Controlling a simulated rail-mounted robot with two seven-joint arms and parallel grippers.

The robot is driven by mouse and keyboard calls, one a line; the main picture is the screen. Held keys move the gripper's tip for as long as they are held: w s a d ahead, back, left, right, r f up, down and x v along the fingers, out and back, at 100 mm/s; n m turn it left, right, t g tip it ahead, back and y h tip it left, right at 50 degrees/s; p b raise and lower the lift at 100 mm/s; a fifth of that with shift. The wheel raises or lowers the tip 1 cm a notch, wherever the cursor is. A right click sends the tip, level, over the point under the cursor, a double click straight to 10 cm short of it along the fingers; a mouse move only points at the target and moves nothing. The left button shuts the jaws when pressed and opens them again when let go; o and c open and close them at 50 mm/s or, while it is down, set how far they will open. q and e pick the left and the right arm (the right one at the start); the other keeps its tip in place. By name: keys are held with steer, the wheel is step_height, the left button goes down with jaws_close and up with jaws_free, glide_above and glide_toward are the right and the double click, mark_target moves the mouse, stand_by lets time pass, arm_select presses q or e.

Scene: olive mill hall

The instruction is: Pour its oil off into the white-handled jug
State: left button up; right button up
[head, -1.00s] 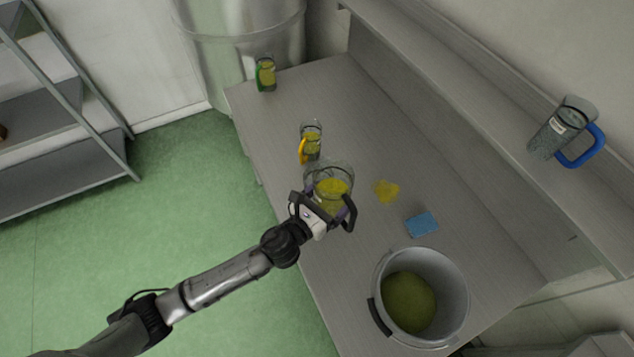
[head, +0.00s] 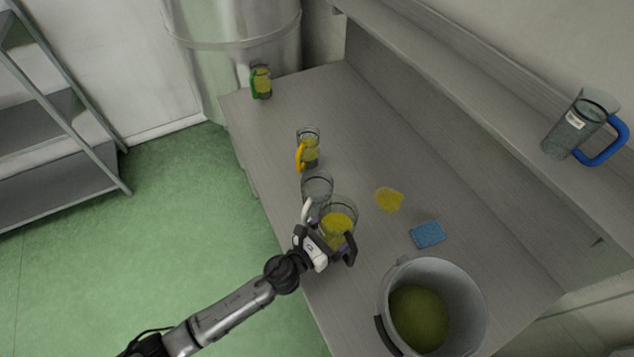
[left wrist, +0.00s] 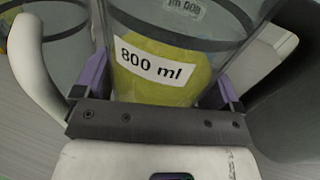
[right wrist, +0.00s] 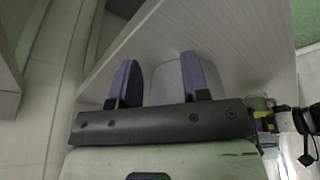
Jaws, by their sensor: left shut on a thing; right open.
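My left gripper (head: 327,247) is shut around a clear jug (head: 340,212) with yellow oil in it, over the bench's left side. In the left wrist view this jug (left wrist: 165,50) bears an "800 ml" label between the purple finger pads, and looks roughly upright. The white-handled jug (head: 317,184) is just behind and left of it in the head view, partly covered by it; I see no oil in its visible part. Its white handle also shows in the left wrist view (left wrist: 32,75). My right gripper (right wrist: 158,82) is open in its wrist view, outside the head view.
A yellow-handled jug (head: 309,148) and a green-handled jug (head: 262,80) stand farther back. A blue-handled jug (head: 577,128) is on the shelf. A yellow patch (head: 388,198), a blue sponge (head: 428,234) and a large pot (head: 465,300) of greenish content are to the right.

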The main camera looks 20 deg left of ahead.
mark_target(349, 206)
arm_select(q)
steer(key=shift+r, duration=0.15)
